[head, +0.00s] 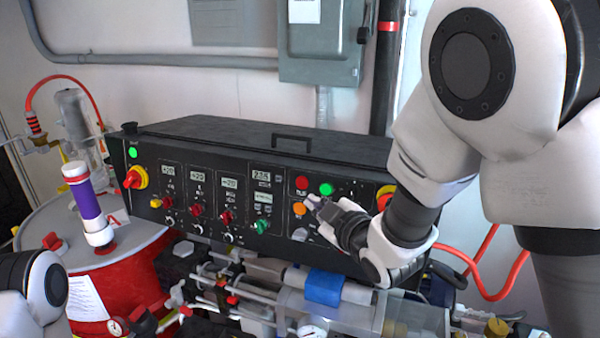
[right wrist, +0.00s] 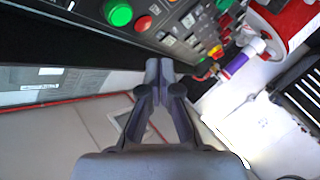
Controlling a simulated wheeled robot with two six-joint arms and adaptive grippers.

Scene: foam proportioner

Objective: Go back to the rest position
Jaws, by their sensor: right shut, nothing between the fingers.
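My right gripper (head: 312,202) is in front of the right part of the black control panel (head: 180,208). Its fingertips are close to the panel face, just below the red button (head: 302,182) and the green button (head: 326,189); whether they touch it I cannot tell. In the right wrist view the fingers of my right gripper (right wrist: 159,68) are together with nothing between them. The green button (right wrist: 120,14) and red button (right wrist: 143,23) show near the top there. My left arm shows at the lower left of the head view, but its gripper is out of view.
A red drum (head: 125,285) with a purple and white cylinder (head: 87,205) stands at the left. Pipes and a blue-banded cylinder (head: 323,288) lie below the panel. A grey electrical box (head: 322,40) hangs on the wall. A red hose (head: 485,290) runs at the right.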

